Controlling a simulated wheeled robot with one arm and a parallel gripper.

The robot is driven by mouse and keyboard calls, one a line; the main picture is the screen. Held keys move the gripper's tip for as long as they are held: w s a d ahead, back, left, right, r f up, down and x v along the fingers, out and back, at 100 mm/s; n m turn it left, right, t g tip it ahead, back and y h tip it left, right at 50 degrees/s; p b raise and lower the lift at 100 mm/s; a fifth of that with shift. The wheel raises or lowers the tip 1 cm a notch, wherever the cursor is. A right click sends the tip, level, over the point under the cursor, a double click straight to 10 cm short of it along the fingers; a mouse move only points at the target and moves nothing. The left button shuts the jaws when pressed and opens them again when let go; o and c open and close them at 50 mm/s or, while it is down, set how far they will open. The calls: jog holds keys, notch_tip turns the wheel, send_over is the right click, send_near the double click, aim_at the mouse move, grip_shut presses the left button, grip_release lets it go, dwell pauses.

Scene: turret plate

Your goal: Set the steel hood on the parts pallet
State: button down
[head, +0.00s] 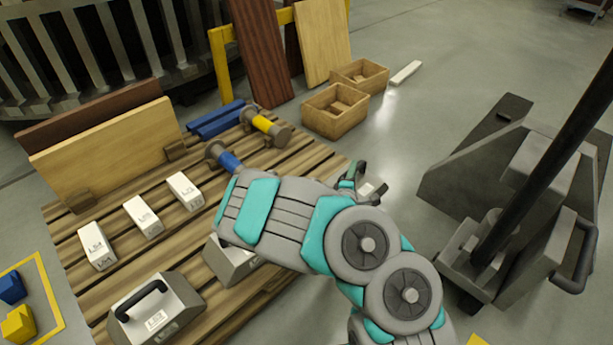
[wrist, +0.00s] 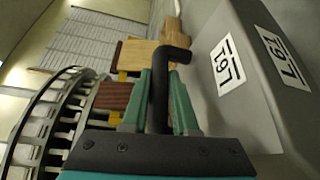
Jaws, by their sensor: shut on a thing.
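My gripper (wrist: 166,105) is shut on the black handle (wrist: 159,85) of the grey steel hood (wrist: 215,25). The hood fills the right side of the wrist view, with two white labels on it. In the head view my gripper (head: 352,182) is right of the pallet, largely behind my arm. Only a small part of the held hood with a pale label (head: 371,189) shows there; the rest is hidden. The slatted wooden parts pallet (head: 190,237) lies at left. Whether the hood touches anything below cannot be seen.
On the pallet are a hood with a black handle (head: 155,312), another hood (head: 228,260) partly behind my arm, several white blocks (head: 142,216), boards (head: 110,150) and blue and yellow rollers (head: 264,127). Wooden crates (head: 335,110) stand behind. A grey wheeled machine (head: 520,190) stands right.

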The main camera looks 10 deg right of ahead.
jog(key=w+a+f+b, duration=0.3)
jog(key=w+a, duration=0.4)
jog(key=a, duration=0.3)
jog(key=shift+w+f, duration=0.2)
jog(key=shift+f, duration=0.65)
jog(key=c, duration=0.7)
grip_release()
jog(key=shift+f, duration=0.1)
